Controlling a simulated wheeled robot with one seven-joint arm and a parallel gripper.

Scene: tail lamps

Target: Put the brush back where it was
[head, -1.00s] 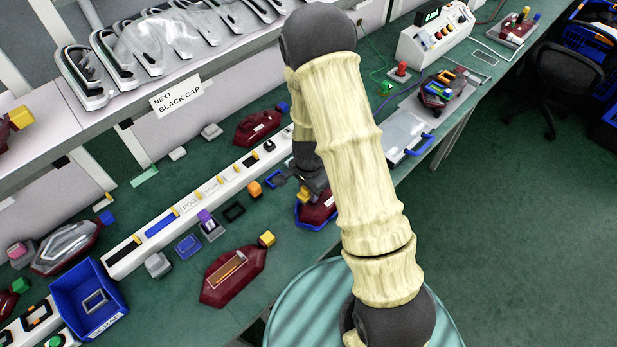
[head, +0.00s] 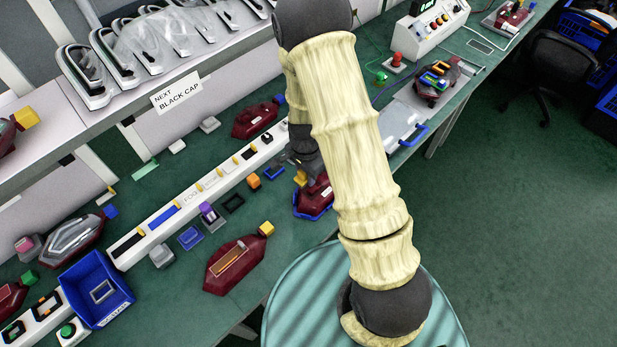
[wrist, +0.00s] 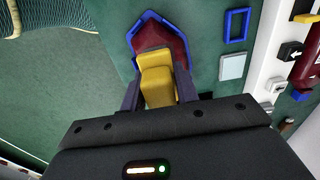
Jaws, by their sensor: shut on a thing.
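I cannot make out a brush for certain in either view. My gripper (head: 307,168) is partly hidden behind my arm in the head view. In the wrist view my gripper (wrist: 158,92) is shut on a yellow block (wrist: 157,78). The block is at the near end of a dark red lamp (wrist: 165,42) with a blue rim around its far end. That lamp (head: 316,190) shows in the head view on the green bench, beside my arm. Whether the block is fixed to the lamp is unclear.
Another red lamp (head: 237,264) with an orange strip lies to the left. A blue bin (head: 118,300) stands at the lower left. A long white rail (head: 190,207) with coloured parts crosses the bench.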

